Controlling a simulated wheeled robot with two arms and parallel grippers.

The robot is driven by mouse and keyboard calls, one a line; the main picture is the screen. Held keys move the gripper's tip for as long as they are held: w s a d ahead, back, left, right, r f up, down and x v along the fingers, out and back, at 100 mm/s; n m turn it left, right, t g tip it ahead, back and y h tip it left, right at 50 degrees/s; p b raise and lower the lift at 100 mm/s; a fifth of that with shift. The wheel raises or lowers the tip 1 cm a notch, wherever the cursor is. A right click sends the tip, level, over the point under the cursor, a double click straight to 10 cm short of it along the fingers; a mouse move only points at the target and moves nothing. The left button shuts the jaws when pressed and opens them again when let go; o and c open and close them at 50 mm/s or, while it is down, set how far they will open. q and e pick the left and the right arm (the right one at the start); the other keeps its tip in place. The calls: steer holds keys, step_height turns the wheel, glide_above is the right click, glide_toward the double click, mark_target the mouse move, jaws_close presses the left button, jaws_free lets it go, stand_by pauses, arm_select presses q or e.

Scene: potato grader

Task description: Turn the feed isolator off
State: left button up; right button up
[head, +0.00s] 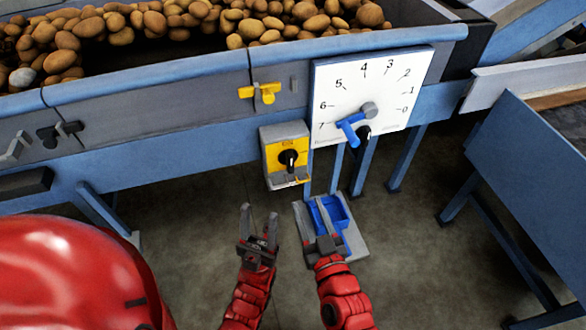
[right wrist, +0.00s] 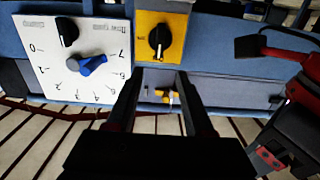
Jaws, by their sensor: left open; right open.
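The feed isolator (head: 271,146) is a grey box with a yellow face and a black rotary knob (head: 289,158), mounted on the blue beam below the potato trough. The knob's grip stands roughly upright; its small labels are hard to read. In the right wrist view, which is upside down, the yellow face (right wrist: 178,22) and knob (right wrist: 159,40) lie beyond my fingertips. My right gripper (head: 312,204) is open and empty, below and slightly right of the isolator, apart from it. My left gripper (head: 259,213) is open and empty, below and left of the isolator.
Right of the isolator is a white dial plate (head: 345,82) numbered 0 to 7 with a blue lever (head: 350,130). A yellow valve handle (head: 262,93) sits above. A blue tray (head: 331,212) lies behind my right gripper. Blue legs stand below the beam.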

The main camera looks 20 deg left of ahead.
mark_target(291, 162)
steer(key=x, duration=1.3)
steer(key=shift+w+r, duration=0.1)
steer(key=shift+c, duration=0.3)
jaws_close()
